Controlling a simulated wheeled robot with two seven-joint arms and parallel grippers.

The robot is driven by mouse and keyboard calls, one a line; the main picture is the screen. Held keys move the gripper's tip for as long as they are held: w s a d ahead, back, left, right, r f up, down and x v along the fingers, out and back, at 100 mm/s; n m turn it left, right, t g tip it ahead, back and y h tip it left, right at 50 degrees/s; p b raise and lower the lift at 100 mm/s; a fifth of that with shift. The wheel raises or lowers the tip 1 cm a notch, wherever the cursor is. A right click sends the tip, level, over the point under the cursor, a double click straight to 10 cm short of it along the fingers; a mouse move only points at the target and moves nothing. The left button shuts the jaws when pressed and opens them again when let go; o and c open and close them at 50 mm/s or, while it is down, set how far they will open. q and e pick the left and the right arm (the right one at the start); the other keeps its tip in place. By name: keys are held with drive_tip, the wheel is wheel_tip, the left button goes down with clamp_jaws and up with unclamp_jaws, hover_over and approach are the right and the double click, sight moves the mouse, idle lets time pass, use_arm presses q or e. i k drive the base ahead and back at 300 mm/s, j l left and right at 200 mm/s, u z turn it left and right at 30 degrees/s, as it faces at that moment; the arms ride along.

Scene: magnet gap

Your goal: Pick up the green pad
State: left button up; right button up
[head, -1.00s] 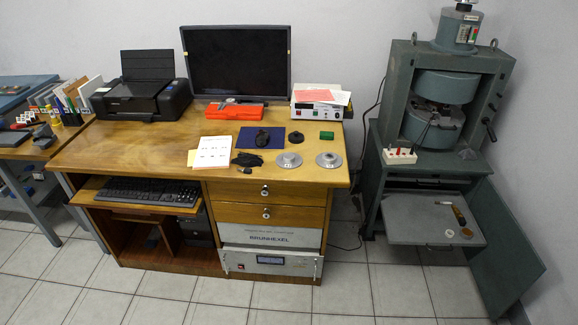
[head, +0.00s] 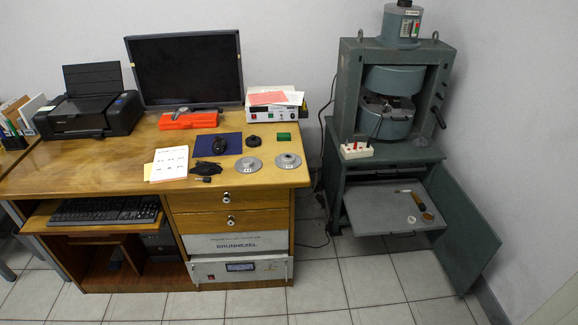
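The green pad (head: 284,137) is a small dark green block. It lies flat on the wooden desk (head: 80,173), near the right back part of the top. A black round knob-like piece (head: 253,141) lies just to its left, and a grey metal disc (head: 288,161) lies just in front of it. Nothing covers the pad. Neither of my grippers shows in the head view.
A white instrument box (head: 272,114) stands behind the pad, with a monitor (head: 187,69) and printer (head: 88,101) further left. A blue mat (head: 218,144) with a mouse lies left. A green magnet press (head: 386,100) stands right, its tray (head: 380,208) pulled out. Floor in front is clear.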

sight(281, 136)
drive_tip(key=i, duration=0.2)
drive_tip(key=i+l+u, duration=0.65)
drive_tip(key=i+l, duration=0.15)
drive_tip(key=i+l+u, duration=0.35)
drive_tip(key=l, duration=0.2)
drive_tip(key=l+u, duration=0.3)
drive_tip(key=l, duration=0.55)
drive_tip(key=k+l+u, duration=0.1)
drive_tip(key=l+u, duration=0.2)
drive_tip(key=l, duration=0.55)
